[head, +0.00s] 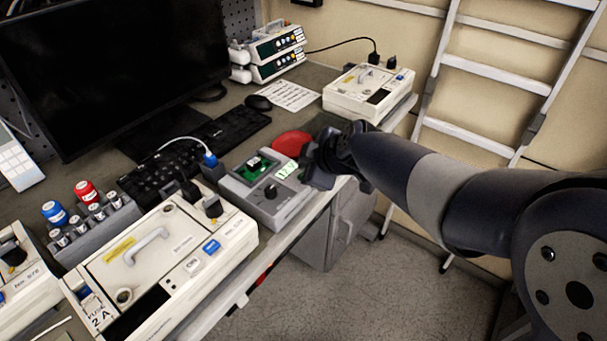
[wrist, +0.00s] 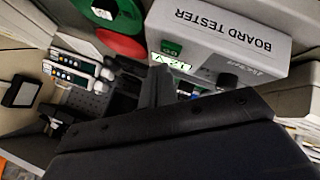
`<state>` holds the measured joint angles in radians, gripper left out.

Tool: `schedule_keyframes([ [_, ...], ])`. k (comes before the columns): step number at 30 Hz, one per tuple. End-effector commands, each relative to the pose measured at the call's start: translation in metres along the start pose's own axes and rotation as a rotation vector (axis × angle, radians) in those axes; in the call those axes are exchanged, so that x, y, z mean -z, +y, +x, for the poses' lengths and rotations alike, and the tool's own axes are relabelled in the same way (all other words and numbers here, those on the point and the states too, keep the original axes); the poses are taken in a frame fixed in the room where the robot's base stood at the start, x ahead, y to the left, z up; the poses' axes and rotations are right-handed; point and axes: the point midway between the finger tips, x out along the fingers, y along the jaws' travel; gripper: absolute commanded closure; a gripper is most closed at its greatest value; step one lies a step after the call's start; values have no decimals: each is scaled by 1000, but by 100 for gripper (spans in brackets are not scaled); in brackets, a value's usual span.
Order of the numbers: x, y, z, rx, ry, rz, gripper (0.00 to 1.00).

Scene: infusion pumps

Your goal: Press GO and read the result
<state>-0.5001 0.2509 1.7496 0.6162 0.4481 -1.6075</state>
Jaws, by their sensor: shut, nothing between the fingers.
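The grey board tester (head: 238,191) stands at the table's front edge. Its top holds a green board area (head: 262,166), a black knob (head: 271,191) and a small pale green display (head: 286,170). In the wrist view its "BOARD TESTER" lettering (wrist: 222,30) appears upside down, with a green patch (wrist: 171,47) beside the lit display (wrist: 176,63). I cannot surely read the display or make out a GO label. My gripper (head: 318,165) is at the tester's right end, close to the display; its shut fingers (wrist: 158,85) hold nothing. Contact cannot be told.
A red disc (head: 291,143) lies behind the tester. A keyboard (head: 215,140) and monitor (head: 110,65) are behind. A blue plug (head: 210,160) with a white cable is at the tester's left.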

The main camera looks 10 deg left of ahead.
Motion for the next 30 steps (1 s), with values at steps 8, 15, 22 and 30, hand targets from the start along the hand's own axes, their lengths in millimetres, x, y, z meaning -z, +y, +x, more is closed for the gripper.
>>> schedule_keyframes([
  [8,-4,-4,5,-1,0,-1,100],
  [15,-4,-4,6,-1,0,-1,100],
  [22,-4,-4,6,-1,0,0,100],
  [30,-5,-5,7,0,0,0,100],
])
